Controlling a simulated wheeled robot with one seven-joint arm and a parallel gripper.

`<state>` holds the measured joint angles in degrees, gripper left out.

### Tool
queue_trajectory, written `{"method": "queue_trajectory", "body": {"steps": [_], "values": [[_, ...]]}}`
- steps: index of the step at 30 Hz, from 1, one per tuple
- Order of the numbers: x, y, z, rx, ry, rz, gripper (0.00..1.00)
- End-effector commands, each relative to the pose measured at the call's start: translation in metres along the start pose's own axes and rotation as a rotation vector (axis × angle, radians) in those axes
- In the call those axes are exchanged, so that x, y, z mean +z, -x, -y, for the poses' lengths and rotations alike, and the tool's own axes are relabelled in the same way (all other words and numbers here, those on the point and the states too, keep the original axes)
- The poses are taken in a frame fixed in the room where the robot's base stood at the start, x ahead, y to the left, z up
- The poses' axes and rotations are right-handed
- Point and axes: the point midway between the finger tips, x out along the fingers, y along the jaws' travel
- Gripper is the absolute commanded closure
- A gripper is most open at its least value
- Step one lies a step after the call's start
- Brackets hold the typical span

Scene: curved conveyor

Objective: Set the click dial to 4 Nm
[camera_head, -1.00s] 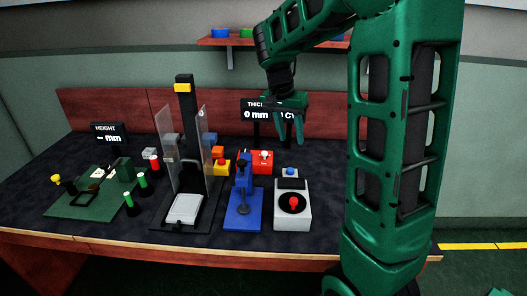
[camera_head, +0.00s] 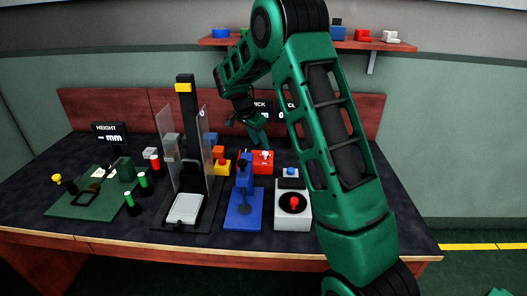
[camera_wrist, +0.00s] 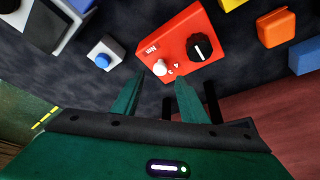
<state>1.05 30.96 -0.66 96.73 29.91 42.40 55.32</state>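The red box (camera_wrist: 185,42) carries the printed letters "Nm", a black round dial (camera_wrist: 199,47) with a white pointer mark, and a white knob (camera_wrist: 160,68). In the head view the red box (camera_head: 264,167) stands towards the back of the bench, and my gripper (camera_head: 261,142) hangs just above and behind it. In the wrist view my gripper (camera_wrist: 157,78) is open and empty, its two fingers apart near the white knob side of the box. The dial is clear of the fingers. The number the pointer marks is too small to read.
A clear-shielded stand (camera_head: 184,100) is further left.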

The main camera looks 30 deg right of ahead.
Motion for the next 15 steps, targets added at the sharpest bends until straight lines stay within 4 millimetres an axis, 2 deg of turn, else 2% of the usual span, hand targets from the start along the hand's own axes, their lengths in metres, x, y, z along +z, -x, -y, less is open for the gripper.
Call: {"method": "queue_trajectory", "body": {"steps": [3,6,10,15], "values": [[0.000,-0.021,-0.001,0.002,-0.001,0.001,0.60],[0.000,-0.034,0.000,0.001,-0.001,0.000,0.60],[0.000,-0.046,-0.001,0.001,0.000,0.001,0.60],[-0.001,-0.052,0.000,-0.001,0.000,0.000,0.60]]}}
